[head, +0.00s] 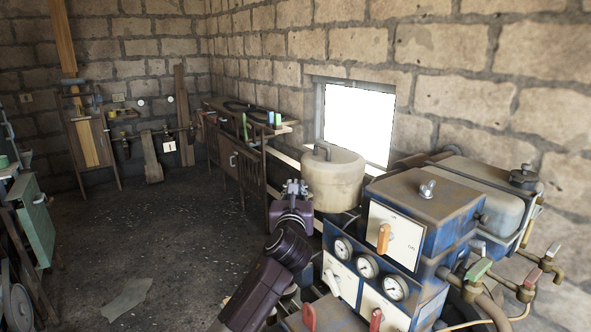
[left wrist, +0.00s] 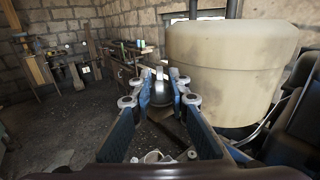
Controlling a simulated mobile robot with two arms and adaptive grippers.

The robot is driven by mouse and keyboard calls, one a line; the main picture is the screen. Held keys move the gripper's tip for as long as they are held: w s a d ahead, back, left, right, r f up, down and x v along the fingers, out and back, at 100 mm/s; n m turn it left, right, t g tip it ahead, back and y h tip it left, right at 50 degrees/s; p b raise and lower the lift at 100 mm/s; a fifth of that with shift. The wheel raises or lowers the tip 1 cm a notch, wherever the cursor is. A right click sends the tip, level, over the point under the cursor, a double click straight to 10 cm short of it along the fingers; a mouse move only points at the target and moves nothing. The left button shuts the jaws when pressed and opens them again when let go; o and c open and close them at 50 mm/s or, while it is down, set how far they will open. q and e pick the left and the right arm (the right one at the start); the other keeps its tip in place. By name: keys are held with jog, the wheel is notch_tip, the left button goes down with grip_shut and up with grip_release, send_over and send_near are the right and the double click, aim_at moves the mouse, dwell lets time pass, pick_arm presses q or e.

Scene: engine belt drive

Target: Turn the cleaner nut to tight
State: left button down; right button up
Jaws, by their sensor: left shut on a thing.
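My left gripper (head: 297,186) stands just left of a large cream canister (head: 333,182) with a dark handle on its lid. In the left wrist view, the fingers (left wrist: 160,92) close from both sides on a small grey metal piece (left wrist: 160,86). The fingers hide part of it, and I cannot tell for certain that it is the cleaner nut. The canister (left wrist: 228,72) fills the right of that view, beside the fingers. A silver wing nut (head: 427,189) stands on top of the blue box, well to the right of my gripper. My right gripper is not in view.
A blue machine (head: 412,240) with gauges, an orange lever (head: 384,238) and red levers stands to the right of my left arm. A workbench (head: 235,150) stands along the far wall. The floor (head: 170,230) to the left is mostly clear.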

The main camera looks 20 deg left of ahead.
pick_arm(q)
jog(key=m+h+p, duration=0.2)
jog(key=h+p, duration=0.1)
jog(key=shift+a+r+t, duration=0.2)
jog(key=shift+t, duration=0.1)
jog(key=m+h+p, duration=0.1)
jog(key=h, duration=0.1)
jog(key=shift+f+m+h+p, duration=0.1)
jog(key=shift+m+h+p, duration=0.2)
jog(key=shift+m+h, duration=0.5)
jog(key=shift+h, duration=0.2)
jog(key=m+h, duration=0.1)
jog(key=m+g+h, duration=0.1)
jog(key=h, duration=0.1)
jog(key=shift+f+h, duration=0.2)
jog(key=shift+h, duration=0.1)
jog(key=shift+d+m+g+h+b, duration=0.1)
jog(key=shift+m+g+h+b, duration=1)
jog(key=shift+m+h, duration=0.6)
jog(key=shift+g+h+b, duration=0.3)
jog(key=shift+h+b, duration=0.1)
jog(key=shift+h, duration=0.3)
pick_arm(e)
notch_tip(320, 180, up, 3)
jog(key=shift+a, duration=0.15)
pick_arm(q)
jog(key=shift+r+m, duration=0.15)
jog(key=shift+m, duration=0.15)
